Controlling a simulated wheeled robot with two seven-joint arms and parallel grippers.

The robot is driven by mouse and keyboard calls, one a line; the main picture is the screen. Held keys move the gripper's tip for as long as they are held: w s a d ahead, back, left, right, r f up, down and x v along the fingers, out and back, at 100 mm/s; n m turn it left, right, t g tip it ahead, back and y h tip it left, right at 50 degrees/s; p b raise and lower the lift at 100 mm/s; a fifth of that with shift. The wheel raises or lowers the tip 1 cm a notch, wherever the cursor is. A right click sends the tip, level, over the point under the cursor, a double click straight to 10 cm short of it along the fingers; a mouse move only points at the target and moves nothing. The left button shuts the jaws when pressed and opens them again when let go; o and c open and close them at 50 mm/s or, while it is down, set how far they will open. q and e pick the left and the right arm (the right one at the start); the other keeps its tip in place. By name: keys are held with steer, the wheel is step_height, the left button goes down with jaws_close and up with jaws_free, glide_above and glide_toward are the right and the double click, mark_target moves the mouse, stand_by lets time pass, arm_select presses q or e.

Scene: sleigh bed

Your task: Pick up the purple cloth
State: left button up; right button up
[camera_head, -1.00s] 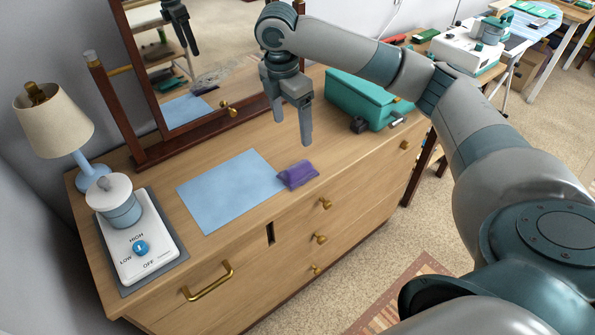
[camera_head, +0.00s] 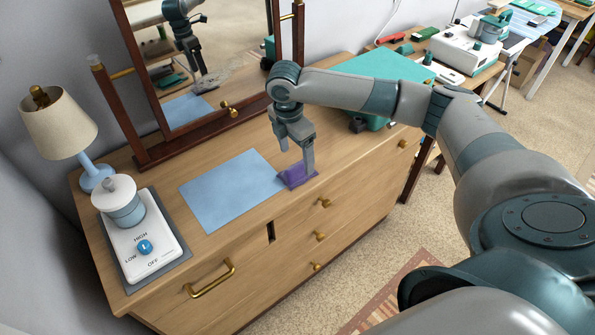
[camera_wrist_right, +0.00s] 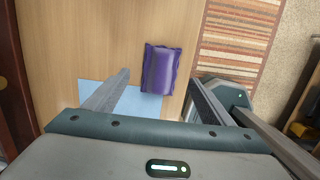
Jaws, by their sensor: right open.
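The purple cloth (camera_head: 297,177) is a small folded bundle on the wooden dresser top, at the right edge of a flat light blue sheet (camera_head: 228,190). My right gripper (camera_head: 297,168) hangs over the cloth, pointing down, and its fingers hide part of it in the head view. In the right wrist view the cloth (camera_wrist_right: 160,70) lies ahead, between the lines of the two spread fingers of the right gripper (camera_wrist_right: 160,82). The fingers are open and empty. I cannot tell whether they touch the cloth. My left gripper is not in view.
A mirror (camera_head: 215,60) in a dark wooden frame stands at the back of the dresser. A lamp (camera_head: 62,125) and a white dial device (camera_head: 143,240) stand at the left. A teal box (camera_head: 375,72) is behind my right arm. The dresser's front edge is close to the cloth.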

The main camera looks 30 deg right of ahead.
mark_target(298, 166)
steer(key=shift+f+p, duration=0.3)
steer(key=shift+p, duration=0.05)
steer(key=f, duration=0.1)
steer(key=f+p, duration=0.1)
steer(key=f, duration=0.2)
steer(key=shift+s+d, duration=0.15)
steer(key=shift+d, duration=0.1)
steer(key=shift+f, duration=0.25)
steer(key=shift+c, duration=0.7)
steer(key=c, duration=1)
